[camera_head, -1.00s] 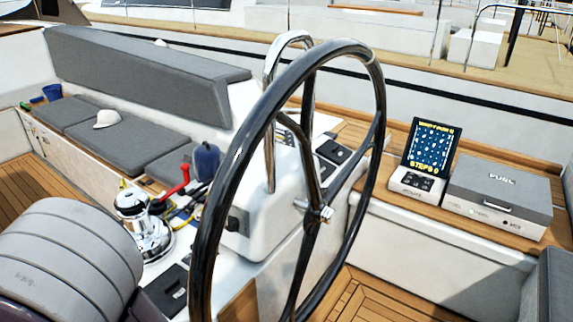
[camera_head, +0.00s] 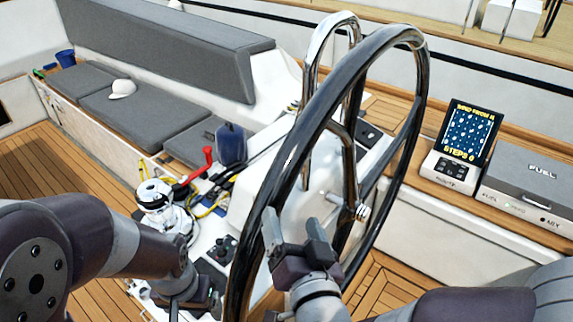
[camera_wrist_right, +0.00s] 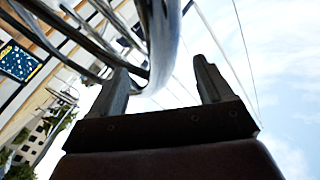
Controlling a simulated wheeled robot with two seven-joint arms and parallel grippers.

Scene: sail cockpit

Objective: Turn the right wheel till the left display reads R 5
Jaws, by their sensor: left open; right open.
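The large wheel (camera_head: 421,105), with a dark glossy rim and metal spokes, stands upright in the middle of the head view. My right gripper (camera_head: 296,230) is open at the lower near side of its rim. In the right wrist view the rim (camera_wrist_right: 160,45) shows between the two open fingers (camera_wrist_right: 163,88); I cannot tell whether they touch it. My left gripper (camera_head: 188,292) is low, left of the wheel, its fingertips partly out of view. A lit display (camera_head: 468,130) with yellow text stands at the right; its lower line seems to read STEPS 0. No R reading is visible.
A chrome rail (camera_head: 322,50) arches beside the wheel. A winch (camera_head: 157,200), a red handle and a blue container (camera_head: 231,143) stand left of it. A grey-lidded FUEL box (camera_head: 530,185) sits right of the display. Wooden floor lies open at left.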

